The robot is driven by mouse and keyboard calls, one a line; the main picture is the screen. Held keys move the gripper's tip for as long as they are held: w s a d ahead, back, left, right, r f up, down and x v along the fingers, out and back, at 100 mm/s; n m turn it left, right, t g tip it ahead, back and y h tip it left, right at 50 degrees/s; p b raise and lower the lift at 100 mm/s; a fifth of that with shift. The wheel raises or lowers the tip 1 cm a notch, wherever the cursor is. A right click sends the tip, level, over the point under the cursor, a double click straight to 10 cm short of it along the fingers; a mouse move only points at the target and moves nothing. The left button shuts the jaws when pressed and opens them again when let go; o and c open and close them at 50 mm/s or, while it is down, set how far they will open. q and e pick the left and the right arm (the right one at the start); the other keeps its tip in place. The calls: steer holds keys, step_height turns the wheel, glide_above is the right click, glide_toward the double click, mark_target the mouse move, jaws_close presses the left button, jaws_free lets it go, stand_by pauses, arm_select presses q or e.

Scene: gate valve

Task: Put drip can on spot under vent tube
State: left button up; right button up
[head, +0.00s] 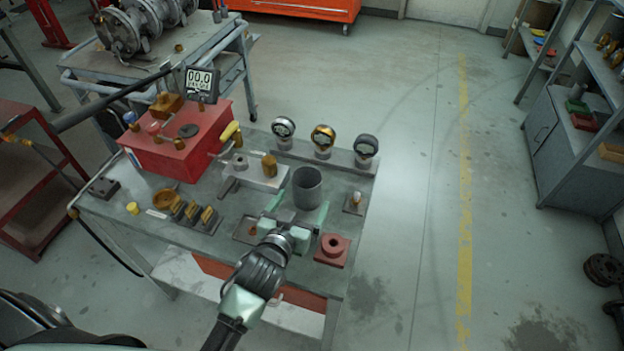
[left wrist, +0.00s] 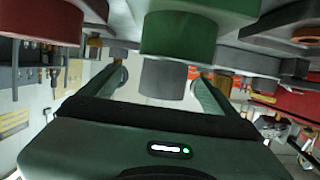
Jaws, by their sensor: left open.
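The drip can appears to be the dark grey open-topped cylinder (head: 307,188), standing upright on the grey workbench (head: 338,247). My left gripper (head: 297,210) is open at its near side, with one finger on each side of its lower part. In the left wrist view, which is upside down, a grey cylinder (left wrist: 164,82) shows between the spread fingers (left wrist: 162,90); I cannot tell whether they touch it. My right gripper is not in view.
A red ring block (head: 333,249) sits right of my gripper. Several gauges (head: 323,140) line the back edge. A red box (head: 180,145) stands at left, with brass parts (head: 192,212) before it. A green round part (left wrist: 185,38) shows close up in the wrist view.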

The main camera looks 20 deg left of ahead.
mark_target(311, 180)
arm_select(q)
steer(key=shift+w, duration=0.45)
steer(key=shift+w+a+f, duration=0.1)
steer(key=shift+w, duration=0.6)
steer(key=x, duration=0.2)
steer(key=p+x, duration=0.1)
steer(key=shift+w+a, duration=0.3)
steer(key=shift+w, duration=0.1)
steer(key=shift+w+f, duration=0.2)
steer(key=shift+w, duration=0.2)
steer(key=c, duration=1.5)
steer(key=shift+c, duration=0.9)
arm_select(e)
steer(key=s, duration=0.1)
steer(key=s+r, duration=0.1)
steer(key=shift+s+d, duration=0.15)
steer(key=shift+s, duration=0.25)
